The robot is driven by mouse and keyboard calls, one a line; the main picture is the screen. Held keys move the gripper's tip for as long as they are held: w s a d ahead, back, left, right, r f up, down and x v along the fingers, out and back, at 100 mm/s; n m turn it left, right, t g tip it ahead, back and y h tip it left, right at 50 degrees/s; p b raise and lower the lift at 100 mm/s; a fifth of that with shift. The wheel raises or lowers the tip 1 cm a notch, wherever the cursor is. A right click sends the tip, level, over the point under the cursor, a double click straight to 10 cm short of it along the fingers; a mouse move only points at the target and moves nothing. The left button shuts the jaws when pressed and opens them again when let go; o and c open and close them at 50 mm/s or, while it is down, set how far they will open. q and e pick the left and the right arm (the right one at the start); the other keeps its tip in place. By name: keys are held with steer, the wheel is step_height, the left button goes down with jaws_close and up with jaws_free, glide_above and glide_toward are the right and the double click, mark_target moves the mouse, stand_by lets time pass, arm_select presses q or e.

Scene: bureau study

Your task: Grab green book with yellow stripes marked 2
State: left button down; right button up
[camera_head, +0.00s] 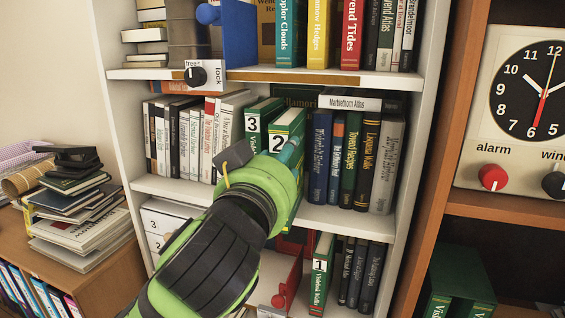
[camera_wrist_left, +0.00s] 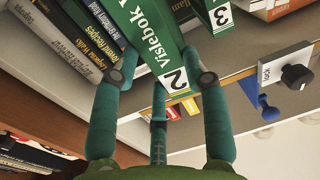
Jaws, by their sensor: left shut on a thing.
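The green book marked 2 (camera_head: 291,121) stands on the middle shelf, its white number label facing out and its front edge ahead of the book marked 3 (camera_head: 253,122). In the left wrist view, the book marked 2 (camera_wrist_left: 148,32) is upside down, between my gripper's teal fingers. My left gripper (camera_wrist_left: 160,82) is shut on this book near its labelled end. In the head view, my green and black left wrist hides the lower part of the book, and a teal finger (camera_head: 291,153) shows at its right side. My right gripper is not in view.
White books stand left, and dark books such as Toverd Recipes (camera_head: 350,158) stand right. A green book marked 1 (camera_head: 320,272) is on the shelf below. The lock knob (camera_head: 195,76) and blue bolt (camera_head: 209,14) are above. A clock panel (camera_head: 503,110) is at right.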

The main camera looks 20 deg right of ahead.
arm_select(q)
steer(key=c, duration=0.6)
jaws_free()
steer(key=shift+o, duration=0.2)
steer(key=shift+s, duration=0.1)
steer(key=v, duration=1.2)
